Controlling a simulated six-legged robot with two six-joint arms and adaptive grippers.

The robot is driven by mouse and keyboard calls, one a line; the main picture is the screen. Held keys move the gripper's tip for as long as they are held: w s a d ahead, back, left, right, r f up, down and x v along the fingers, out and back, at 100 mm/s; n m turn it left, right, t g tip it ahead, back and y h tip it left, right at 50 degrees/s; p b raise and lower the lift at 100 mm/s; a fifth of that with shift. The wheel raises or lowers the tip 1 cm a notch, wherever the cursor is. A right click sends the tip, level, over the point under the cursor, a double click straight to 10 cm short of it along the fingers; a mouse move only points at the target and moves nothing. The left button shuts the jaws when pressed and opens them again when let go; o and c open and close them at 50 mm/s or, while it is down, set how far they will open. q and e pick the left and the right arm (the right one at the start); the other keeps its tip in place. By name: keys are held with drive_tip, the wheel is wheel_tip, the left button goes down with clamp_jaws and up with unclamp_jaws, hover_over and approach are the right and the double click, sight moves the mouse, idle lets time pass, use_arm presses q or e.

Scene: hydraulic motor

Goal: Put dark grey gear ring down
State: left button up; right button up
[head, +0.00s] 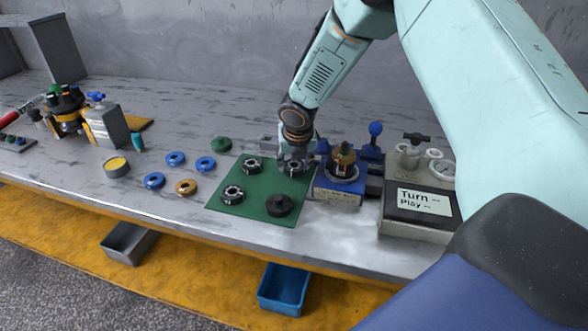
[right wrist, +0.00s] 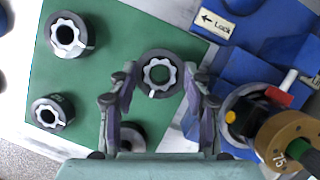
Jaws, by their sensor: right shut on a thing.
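My right gripper (head: 294,160) points down at the right part of the green mat (head: 262,183). It is shut on a dark grey gear ring (head: 295,171) with a light toothed inner rim. In the right wrist view the gear ring (right wrist: 160,74) sits between the two fingertips (right wrist: 160,80), flat, by the mat's edge. I cannot tell whether it touches the mat. Two similar gear rings stand on the mat, one at the back (head: 252,165) and one at the front left (head: 232,194). A black round part (head: 279,205) lies at the front right. My left gripper is not in view.
A blue fixture (head: 338,190) with a brass-topped motor part (head: 344,158) stands close right of the gripper. A box labelled "Turn, Play" (head: 420,205) is further right. Blue rings (head: 154,181) and an orange ring (head: 186,187) lie left of the mat. The mat's middle is clear.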

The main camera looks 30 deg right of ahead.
drive_tip(key=shift+f, duration=0.7)
drive_tip(key=shift+w+a+f, duration=0.1)
drive_tip(key=shift+w+a, duration=0.1)
drive_tip(key=shift+w, duration=0.05)
drive_tip(key=o, duration=1)
drive_tip(key=shift+s+d, duration=0.1)
drive_tip(key=shift+s, duration=0.05)
drive_tip(key=o, duration=0.3)
drive_tip(key=shift+s+d, duration=0.1)
drive_tip(key=shift+o, duration=0.7)
drive_tip(key=shift+w, duration=0.2)
drive_tip(key=shift+s, duration=0.1)
drive_tip(key=p+v, duration=0.2)
drive_tip(key=v, duration=1)
drive_tip(key=shift+p, duration=0.35)
